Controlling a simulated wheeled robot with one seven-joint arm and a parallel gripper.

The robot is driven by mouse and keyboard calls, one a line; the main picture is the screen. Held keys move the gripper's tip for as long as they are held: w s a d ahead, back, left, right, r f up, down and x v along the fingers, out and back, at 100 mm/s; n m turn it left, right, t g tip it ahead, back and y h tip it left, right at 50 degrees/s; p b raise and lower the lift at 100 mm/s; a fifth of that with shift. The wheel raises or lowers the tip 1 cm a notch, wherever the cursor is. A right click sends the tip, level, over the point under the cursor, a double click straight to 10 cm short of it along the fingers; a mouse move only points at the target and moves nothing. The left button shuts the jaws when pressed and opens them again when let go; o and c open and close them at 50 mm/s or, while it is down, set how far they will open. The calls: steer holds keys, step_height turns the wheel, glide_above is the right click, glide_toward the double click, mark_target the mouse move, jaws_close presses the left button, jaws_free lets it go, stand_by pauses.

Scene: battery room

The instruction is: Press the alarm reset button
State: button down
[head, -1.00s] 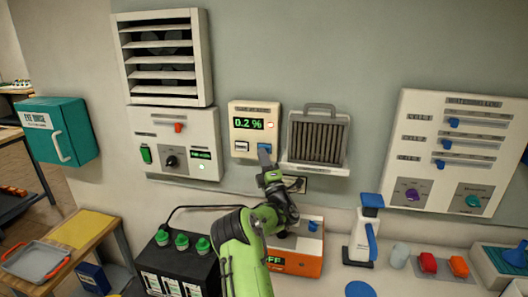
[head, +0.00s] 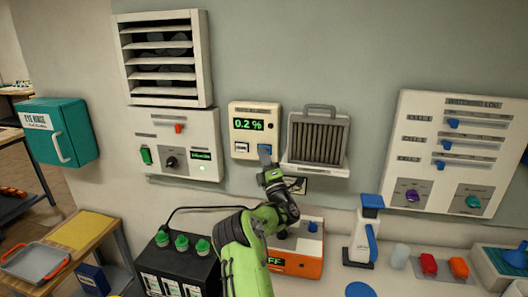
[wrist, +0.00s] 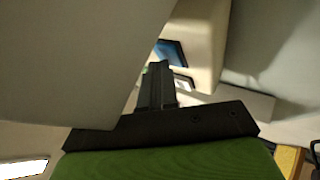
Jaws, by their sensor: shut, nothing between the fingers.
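The small cream alarm panel (head: 236,108) hangs on the wall, with a green 0.2 % display (head: 248,124). Below the display are a white button (head: 241,147) on the left and a blue button (head: 265,148) on the right; their labels are too small to read. My gripper (head: 265,160) is shut and empty, its tip in front of the blue button's lower part. In the wrist view the shut fingers (wrist: 158,84) point towards the blue button (wrist: 170,50), with the white button (wrist: 184,82) beside it. I cannot tell whether the tip touches the blue button.
A grey filter unit (head: 318,138) hangs close to the right of the panel. A control box (head: 140,125) with a vent (head: 120,60) above is to the left. Below stand a black battery (head: 165,262) and an orange-fronted box (head: 312,265). The wall above the panel is clear.

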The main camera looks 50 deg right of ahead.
steer(key=shift+s+a+b, duration=0.3)
steer(key=shift+a+b, duration=0.4)
steer(key=shift+a, duration=0.05)
steer(key=a+b, duration=0.1)
steer(key=s+a+b, duration=0.1)
steer(key=a, duration=0.1)
steer(key=s+a, duration=0.1)
steer(key=shift+a+b, duration=0.3)
steer(key=shift+b, duration=0.1)
stand_by(0.7)
